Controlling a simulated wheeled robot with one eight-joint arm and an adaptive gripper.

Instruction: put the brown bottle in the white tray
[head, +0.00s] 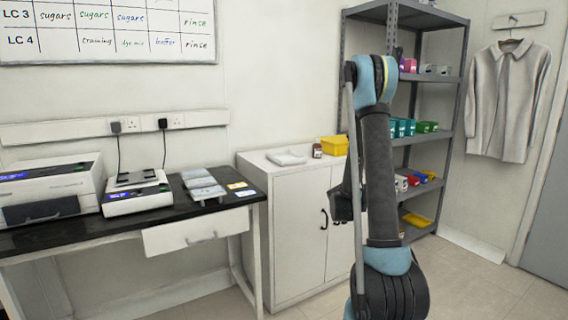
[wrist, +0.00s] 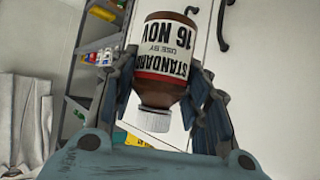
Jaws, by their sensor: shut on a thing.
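A brown bottle (wrist: 158,95) with a white cap and a label reading "STANDARD 16 NOV" sits between the fingers of my gripper (wrist: 165,85) in the wrist view. The fingers are shut on its sides. The bottle's cap points down in that picture. In the head view my gripper (head: 343,206) is in front of the white cabinet's doors, partly behind my arm, and the held bottle is hidden there. A low white item (head: 286,158), which looks like the white tray, lies on the cabinet top; its inside is too small to make out.
Another small brown bottle (head: 317,150) and a yellow bin (head: 334,146) stand on the white cabinet (head: 290,220), right of the low white item. A desk (head: 90,222) with instruments and grey flat items is at left. A grey shelf rack (head: 448,118) stands behind my arm.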

